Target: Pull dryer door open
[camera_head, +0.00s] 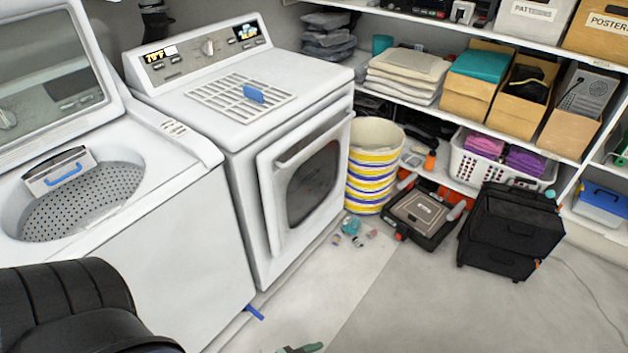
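The white dryer (235,170) stands in the middle-left, beside the washer. Its front door (268,205) is a white frame around a dark window (314,183), with a handle bar (312,137) along the top edge. The door stands out from the dryer's front and looks shut or nearly so; I cannot tell if there is a small gap. Neither of my grippers can be made out in this view, and nothing is seen touching the door.
The washer (190,235) on the left has its lid up. A striped bin (375,170) stands close to the dryer's right side. Small items (352,228) lie on the floor nearby. A black case (512,230) stands farther right. A dark ribbed shape (65,305) fills the lower left.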

